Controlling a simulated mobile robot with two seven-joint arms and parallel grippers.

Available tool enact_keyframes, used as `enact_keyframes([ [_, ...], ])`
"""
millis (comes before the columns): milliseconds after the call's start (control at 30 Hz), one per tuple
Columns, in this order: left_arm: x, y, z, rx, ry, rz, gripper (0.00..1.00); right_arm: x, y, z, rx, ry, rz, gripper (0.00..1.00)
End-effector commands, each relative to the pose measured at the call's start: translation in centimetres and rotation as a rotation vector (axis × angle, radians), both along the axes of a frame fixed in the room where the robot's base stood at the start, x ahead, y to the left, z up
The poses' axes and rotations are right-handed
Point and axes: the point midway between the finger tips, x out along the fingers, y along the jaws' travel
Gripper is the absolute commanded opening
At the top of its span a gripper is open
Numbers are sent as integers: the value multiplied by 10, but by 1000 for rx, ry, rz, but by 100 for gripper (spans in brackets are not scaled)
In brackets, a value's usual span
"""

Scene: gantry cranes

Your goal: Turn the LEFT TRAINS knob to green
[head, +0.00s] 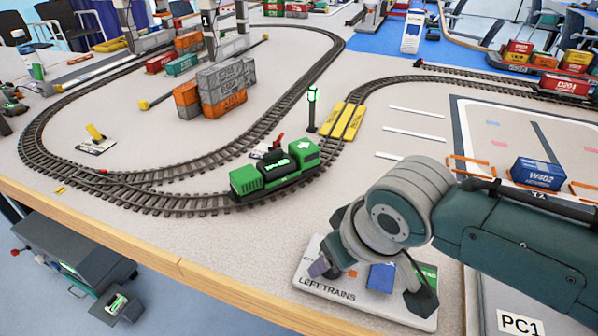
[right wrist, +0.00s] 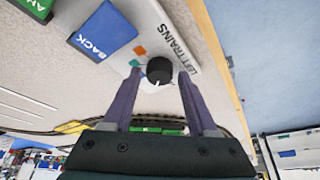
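The LEFT TRAINS panel (head: 345,292) is a white plate at the table's front edge. My right arm covers part of it in the head view, where I cannot make out the knob. In the right wrist view the black round knob (right wrist: 160,69) stands beside the LEFT TRAINS lettering. Its white mark points down toward my gripper. An orange square (right wrist: 139,51) and a small green square (right wrist: 134,63) lie beside it. My right gripper (right wrist: 160,74) is open, with one purple finger on each side of the knob and narrow gaps visible. My left gripper is not in view.
A blue BACK button (right wrist: 102,31) and a green button (right wrist: 38,6) sit on the same panel. A green locomotive (head: 275,173) stands on the track behind it. A lit green signal (head: 312,105) stands near the yellow crossing (head: 343,121). The wooden table edge (head: 180,268) runs close by.

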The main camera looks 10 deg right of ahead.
Motion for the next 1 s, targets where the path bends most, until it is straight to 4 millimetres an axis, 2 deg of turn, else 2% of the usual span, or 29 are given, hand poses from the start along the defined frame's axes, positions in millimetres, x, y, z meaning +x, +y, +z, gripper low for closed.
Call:
enact_keyframes([
  [100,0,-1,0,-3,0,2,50,0,0,0,-2,1,1,71],
  [333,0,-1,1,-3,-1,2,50,0,-1,1,-2,1,1,71],
  [433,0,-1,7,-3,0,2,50,-3,-2,8,-2,2,1,71],
  [800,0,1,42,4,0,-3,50,-27,-8,71,-1,0,2,71],
  [1000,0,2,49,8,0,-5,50,-35,-11,89,-1,1,0,71],
])
